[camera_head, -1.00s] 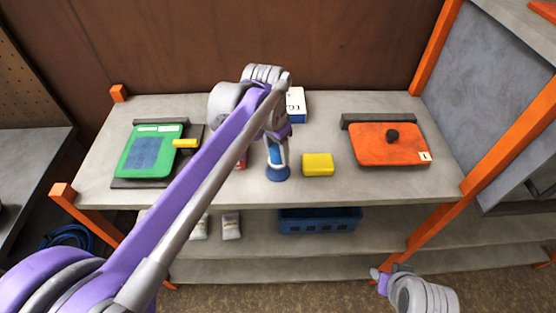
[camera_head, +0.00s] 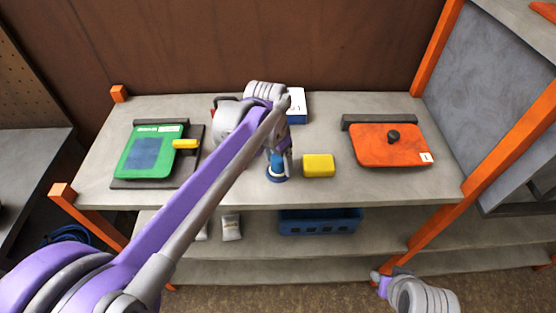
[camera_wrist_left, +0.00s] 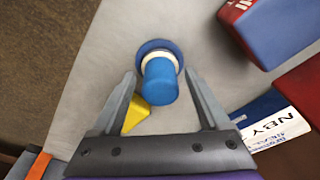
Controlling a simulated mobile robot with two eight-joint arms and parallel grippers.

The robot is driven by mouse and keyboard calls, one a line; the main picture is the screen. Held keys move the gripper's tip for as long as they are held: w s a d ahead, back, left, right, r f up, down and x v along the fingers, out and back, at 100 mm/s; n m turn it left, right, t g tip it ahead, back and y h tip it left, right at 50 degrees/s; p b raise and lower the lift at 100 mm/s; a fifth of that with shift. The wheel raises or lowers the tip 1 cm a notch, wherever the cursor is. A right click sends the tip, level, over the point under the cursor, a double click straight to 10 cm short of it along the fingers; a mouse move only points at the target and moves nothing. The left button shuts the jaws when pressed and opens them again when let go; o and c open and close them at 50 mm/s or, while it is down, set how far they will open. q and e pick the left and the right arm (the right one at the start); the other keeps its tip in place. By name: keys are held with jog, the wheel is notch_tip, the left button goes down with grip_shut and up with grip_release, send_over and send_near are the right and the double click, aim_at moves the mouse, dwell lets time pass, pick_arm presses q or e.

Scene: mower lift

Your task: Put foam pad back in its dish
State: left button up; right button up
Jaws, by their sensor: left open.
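A blue cylinder (camera_head: 277,170) with a white ring stands upright on a round blue base near the table's front middle. It also shows in the left wrist view (camera_wrist_left: 160,82). I cannot tell which part, if any, is the foam pad or its dish. My left gripper (camera_head: 283,148) is open above it. In the left wrist view its fingers (camera_wrist_left: 160,74) lie to either side of the cylinder, with no grip on it. A yellow block (camera_head: 318,166) lies just right of the cylinder; my finger partly hides it in the wrist view (camera_wrist_left: 137,112). My right gripper (camera_head: 382,281) is small, low right, its jaws unclear.
A blue-and-white box (camera_head: 297,105) stands behind my left wrist. Red and blue boxes (camera_wrist_left: 270,30) are close to the wrist camera's right. A blue crate (camera_head: 320,220) is on the lower shelf.

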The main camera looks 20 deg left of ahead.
aim_at(273, 162)
pick_arm(q)
jog(key=shift+r, duration=0.2)
notch_tip(273, 162, up, 11)
jog(key=s+p, duration=0.1)
jog(key=s, duration=0.1)
jog(key=s+a+f+n+t, duration=0.2)
jog(key=s+f+n, duration=0.1)
jog(key=s+f, duration=0.6)
jog(key=s+a+f+n+t, duration=0.1)
jog(key=s+a+f+n, duration=0.1)
jog(key=s+f, duration=0.6)
jog(key=shift+s+a+f+n+t+y, duration=0.35)
jog(key=shift+s+a+n+t+y, duration=0.05)
jog(key=shift+s, duration=0.2)
